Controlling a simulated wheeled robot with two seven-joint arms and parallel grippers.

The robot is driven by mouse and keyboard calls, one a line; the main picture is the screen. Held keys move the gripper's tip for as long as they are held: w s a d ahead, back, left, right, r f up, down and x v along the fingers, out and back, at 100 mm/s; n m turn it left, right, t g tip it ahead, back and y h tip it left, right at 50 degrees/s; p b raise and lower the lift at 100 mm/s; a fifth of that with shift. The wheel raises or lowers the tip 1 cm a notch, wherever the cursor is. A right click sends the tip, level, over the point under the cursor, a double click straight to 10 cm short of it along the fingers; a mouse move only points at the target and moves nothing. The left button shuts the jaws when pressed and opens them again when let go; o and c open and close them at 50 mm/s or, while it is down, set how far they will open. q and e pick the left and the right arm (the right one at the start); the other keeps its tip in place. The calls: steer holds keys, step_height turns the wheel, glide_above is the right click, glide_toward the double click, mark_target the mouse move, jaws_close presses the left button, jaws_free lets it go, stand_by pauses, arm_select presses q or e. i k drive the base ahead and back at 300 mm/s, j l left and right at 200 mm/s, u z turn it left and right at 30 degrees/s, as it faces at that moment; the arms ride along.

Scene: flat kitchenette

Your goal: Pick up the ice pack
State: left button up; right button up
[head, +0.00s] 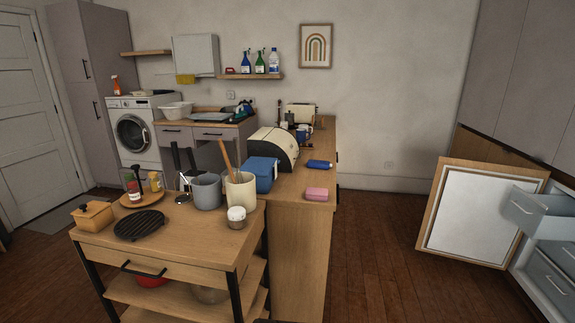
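A small flat blue item (319,164) lies on the wooden counter (312,181), near its right edge; it may be the ice pack, but its details are too small to tell. A flat pink item (317,194) lies nearer, at the counter's front end. A blue box-like container (260,176) stands to their left. At the right, a freezer stands with its door (470,215) open and an upper drawer (530,207) pulled out; the drawer's contents do not show clearly. Neither of my grippers is in view.
A wooden cart (165,245) stands in front left, holding a black grill plate (139,225), a grey pot (207,191), a cream utensil crock (241,190) and a wooden box (93,215). A bread bin (275,148) is on the counter. The floor (385,250) between counter and freezer is clear.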

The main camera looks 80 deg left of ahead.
mark_target(311, 164)
steer(key=u, duration=2.45)
steer(key=k+j, duration=0.05)
steer(key=j, duration=0.05)
